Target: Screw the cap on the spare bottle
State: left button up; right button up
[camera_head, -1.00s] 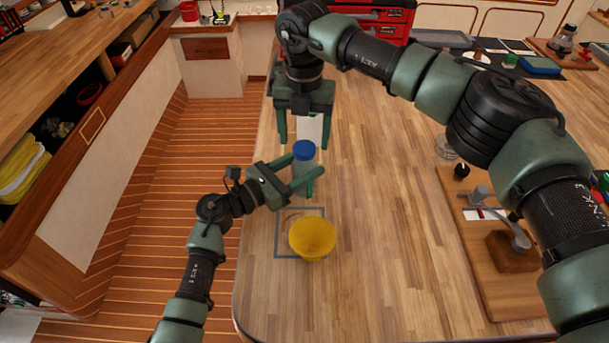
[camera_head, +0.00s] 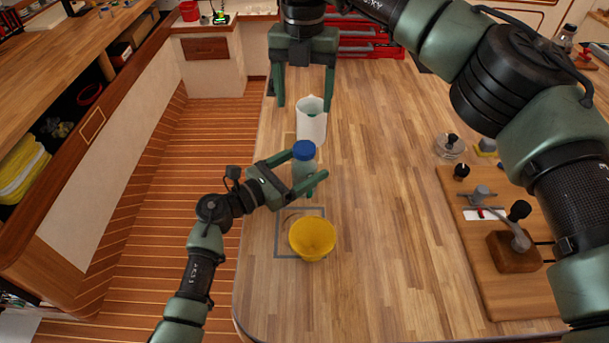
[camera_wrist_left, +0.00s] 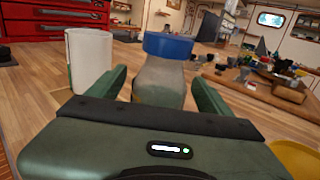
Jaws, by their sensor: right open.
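The spare bottle (camera_head: 304,178) stands upright on the bench, a clear, greyish bottle. Its blue cap (camera_head: 304,150) sits on the mouth; how tight it is cannot be told. Bottle (camera_wrist_left: 160,85) and cap (camera_wrist_left: 168,45) also show in the left wrist view. My left gripper (camera_head: 307,166) reaches in from the left with its fingers on either side of the bottle body. The left wrist view shows narrow gaps between fingers and bottle, so it looks open around it. My right gripper (camera_head: 304,101) is open and empty, pointing down above the bench behind the bottle.
A white cylindrical container (camera_head: 312,128) stands behind the bottle, close to the right gripper. A wooden board (camera_head: 490,285) with tools lies at the right. The bench middle is clear.

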aim_at(293, 171)
pick_arm(q)
jog(key=b+v, duration=0.1)
jog(key=v, duration=0.2)
jog(key=b+v, duration=0.1)
jog(key=v, duration=0.2)
jog(key=shift+s+a+f, duration=0.15)
jog(key=shift+a+f, duration=0.05)
jog(key=shift+a, duration=0.1)
jog(key=shift+s+a+r, duration=0.2)
jog(key=shift+s+a, duration=0.2)
